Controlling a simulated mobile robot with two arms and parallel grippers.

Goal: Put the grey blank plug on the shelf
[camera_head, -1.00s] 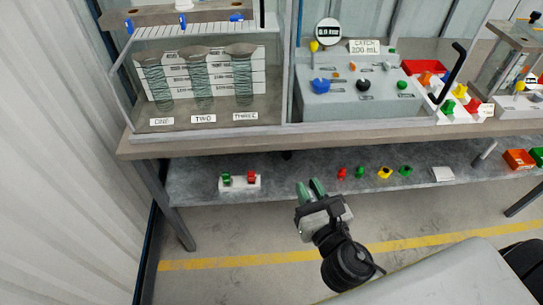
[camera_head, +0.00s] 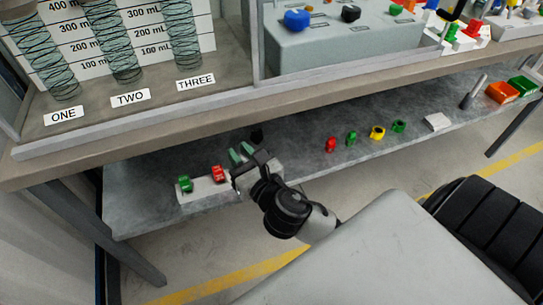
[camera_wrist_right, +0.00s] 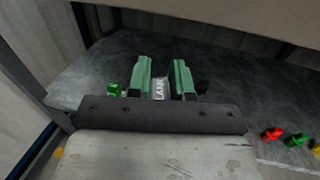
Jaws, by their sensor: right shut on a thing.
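My right gripper (camera_head: 241,153) has green fingertips and is over the left part of the grey lower shelf (camera_head: 300,140), beside a small pale rack. In the right wrist view the gripper (camera_wrist_right: 160,80) is shut on the grey blank plug (camera_wrist_right: 159,88), whose pale label shows the letters "LANK" between the fingers. In the head view the plug is hidden by the gripper. I cannot tell whether the plug touches the shelf. My left gripper is not in view.
The pale rack (camera_head: 203,188) holds a green piece (camera_head: 185,183) and a red piece (camera_head: 219,174). A small black thing (camera_head: 257,134) is behind the fingers. Several coloured pieces (camera_head: 377,132) stand further right. The bench edge (camera_head: 200,125) overhangs the shelf.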

